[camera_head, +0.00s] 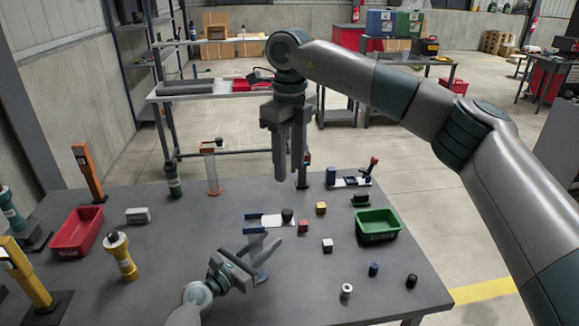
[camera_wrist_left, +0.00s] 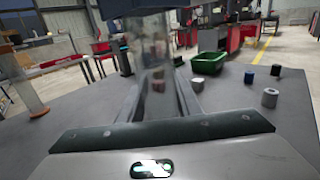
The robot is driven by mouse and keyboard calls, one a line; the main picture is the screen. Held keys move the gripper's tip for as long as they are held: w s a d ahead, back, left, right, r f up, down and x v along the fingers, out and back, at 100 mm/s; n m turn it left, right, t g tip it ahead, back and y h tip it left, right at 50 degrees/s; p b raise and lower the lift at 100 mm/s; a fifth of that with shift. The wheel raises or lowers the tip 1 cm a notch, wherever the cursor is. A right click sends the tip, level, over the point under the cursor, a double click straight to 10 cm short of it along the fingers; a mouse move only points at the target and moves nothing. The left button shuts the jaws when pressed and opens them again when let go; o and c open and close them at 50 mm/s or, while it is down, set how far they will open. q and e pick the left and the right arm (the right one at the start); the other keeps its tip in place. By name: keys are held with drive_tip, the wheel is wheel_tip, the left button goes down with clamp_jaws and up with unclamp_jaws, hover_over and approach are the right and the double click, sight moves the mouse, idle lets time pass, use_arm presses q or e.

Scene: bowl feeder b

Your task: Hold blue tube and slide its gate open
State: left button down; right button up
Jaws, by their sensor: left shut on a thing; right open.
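The blue tube (camera_head: 255,230) stands upright near the table's middle, with a blue top and base. In the left wrist view its clear body (camera_wrist_left: 153,85) shows between the fingers. My left gripper (camera_head: 262,250) is shut on the tube's body from the front. My right gripper (camera_head: 291,180) is open and empty, pointing down above and behind the tube, apart from the knob. The gate is out of sight in the left wrist view.
Small red (camera_head: 303,226), yellow (camera_head: 321,208) and white (camera_head: 327,245) blocks stand right of the tube. A green bin (camera_head: 378,238) is farther right, a red bin (camera_head: 77,246) far left. An orange-topped tube (camera_head: 211,170) stands behind.

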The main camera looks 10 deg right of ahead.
use_arm(q)
drive_tip(key=c, duration=1.2)
unclamp_jaws()
drive_tip(key=v, duration=1.2)
drive_tip(key=v, duration=0.8)
drive_tip(key=shift+w, duration=0.1)
